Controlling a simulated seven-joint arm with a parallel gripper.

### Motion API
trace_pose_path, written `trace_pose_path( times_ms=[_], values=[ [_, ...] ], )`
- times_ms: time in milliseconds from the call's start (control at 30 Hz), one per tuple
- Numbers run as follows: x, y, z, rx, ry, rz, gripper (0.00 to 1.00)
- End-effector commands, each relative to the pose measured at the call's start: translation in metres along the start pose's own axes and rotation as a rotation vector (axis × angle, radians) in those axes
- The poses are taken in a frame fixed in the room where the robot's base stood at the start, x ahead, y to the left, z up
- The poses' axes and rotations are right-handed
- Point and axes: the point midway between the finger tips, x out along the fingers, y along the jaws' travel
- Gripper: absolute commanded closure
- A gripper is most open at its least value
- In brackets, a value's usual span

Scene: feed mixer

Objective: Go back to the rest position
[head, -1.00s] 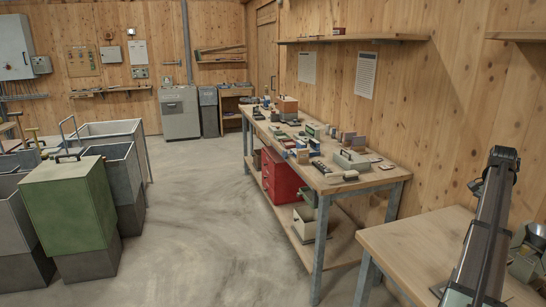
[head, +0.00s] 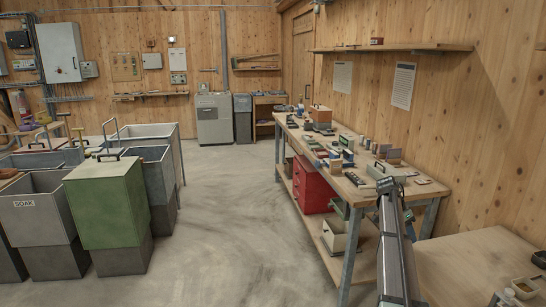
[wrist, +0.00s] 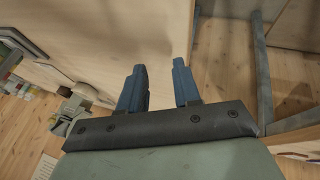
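In the wrist view, the two blue fingers of my gripper (wrist: 161,82) stand apart with a clear gap between them. Nothing shows between them. In the head view, my arm reaches up from the bottom right in front of the near end of the long workbench (head: 412,195). My fingers cannot be made out clearly in that view, so whether they touch anything there is not clear.
The long workbench carries several small items, with a red drawer unit (head: 312,185) below. A bare-fronted wooden table (head: 470,265) stands at right. Grey bins and a green box (head: 105,205) stand at left. The concrete floor (head: 230,220) between is clear.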

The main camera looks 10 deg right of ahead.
Motion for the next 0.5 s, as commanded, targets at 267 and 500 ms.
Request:
trace_pose_path(
  times_ms=[267,500],
  values=[
    [-0.025,-0.064,0.088,-0.048,0.156,0.019,0.68],
    [0.035,-0.086,0.195,-0.247,0.159,0.022,0.68]
  ],
)
